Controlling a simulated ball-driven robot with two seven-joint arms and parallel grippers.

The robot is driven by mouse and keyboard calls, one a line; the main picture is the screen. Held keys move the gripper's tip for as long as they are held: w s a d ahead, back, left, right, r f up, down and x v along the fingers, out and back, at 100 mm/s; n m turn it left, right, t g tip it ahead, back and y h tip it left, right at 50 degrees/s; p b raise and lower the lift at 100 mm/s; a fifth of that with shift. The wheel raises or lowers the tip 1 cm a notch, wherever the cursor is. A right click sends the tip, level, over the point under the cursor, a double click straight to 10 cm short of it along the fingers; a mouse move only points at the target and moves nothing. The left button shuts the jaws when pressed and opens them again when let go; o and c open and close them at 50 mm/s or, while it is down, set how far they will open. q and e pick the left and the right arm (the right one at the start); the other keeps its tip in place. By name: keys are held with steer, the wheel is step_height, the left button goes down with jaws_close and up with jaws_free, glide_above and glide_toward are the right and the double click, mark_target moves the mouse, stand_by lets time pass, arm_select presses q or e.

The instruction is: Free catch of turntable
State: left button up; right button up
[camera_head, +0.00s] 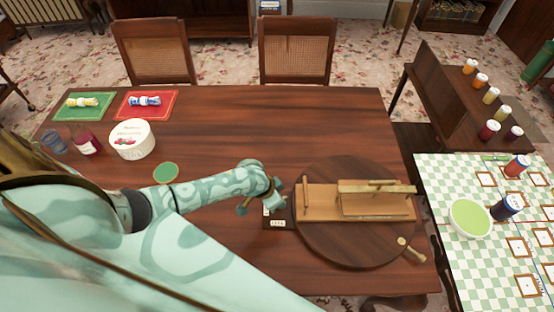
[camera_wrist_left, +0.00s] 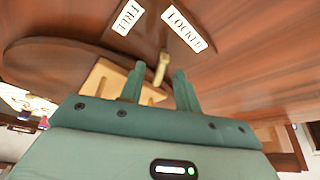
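The turntable (camera_head: 345,251) is a round dark wood disc on the table, bearing a light wood stand (camera_head: 325,205). At its left edge is a dark plate with two white labels. In the left wrist view they read FREE (camera_wrist_left: 128,17) and LOCKED (camera_wrist_left: 185,28). A tan, brass-like catch lever (camera_wrist_left: 161,68) shows beside the plate. I cannot tell which label it points to. My left gripper (camera_head: 259,200) is over the plate. In the left wrist view its two fingers (camera_wrist_left: 158,90) are apart, with the lever between and just beyond them. My right gripper is not in view.
A white round tub (camera_head: 132,139), a green coaster (camera_head: 166,173), and green (camera_head: 72,113) and red (camera_head: 131,109) mats lie left. A checkered table (camera_head: 470,270) stands right. The table's back middle is clear.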

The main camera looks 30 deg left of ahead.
arm_select(q)
jaws_close()
steer(key=shift+r, duration=0.1)
